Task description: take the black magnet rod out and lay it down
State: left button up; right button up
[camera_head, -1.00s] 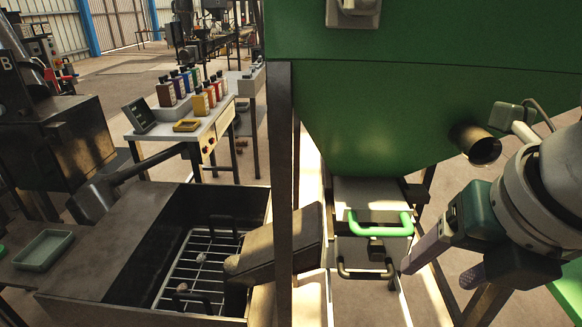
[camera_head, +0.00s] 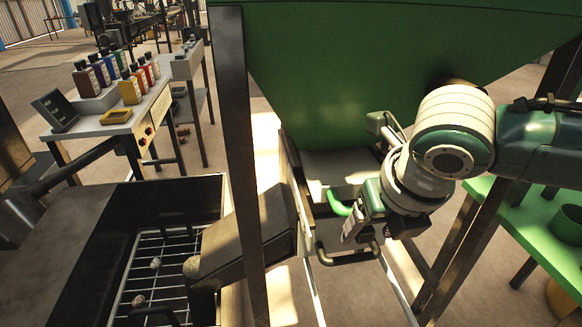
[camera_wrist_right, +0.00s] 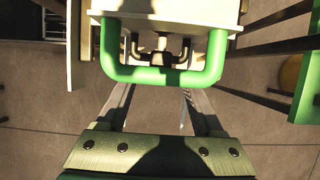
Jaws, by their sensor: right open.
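Below the green hopper (camera_head: 350,90), a pale drawer housing carries a bright green handle (camera_head: 337,203). A black bar handle (camera_head: 345,259) sits just below and in front of it; I cannot tell whether it belongs to the black magnet rod, whose rod part is not visible. My right gripper (camera_head: 355,230) is open and empty, close beside the green handle and above the black one, partly hiding both. In the right wrist view, the green handle (camera_wrist_right: 160,75) spans the upper middle, with dark handle parts (camera_wrist_right: 161,49) behind it. My left gripper is not in view.
A steel post (camera_head: 238,160) and a slanted dark chute (camera_head: 240,237) stand left of the handles. An open black bin with a wire rack (camera_head: 155,270) is lower left. A bottle table (camera_head: 108,115) stands behind. A green table (camera_head: 500,205) is at right.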

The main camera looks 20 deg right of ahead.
jog(key=shift+w+f, duration=0.1)
jog(key=shift+f, duration=0.1)
grip_shut()
dwell(1.0)
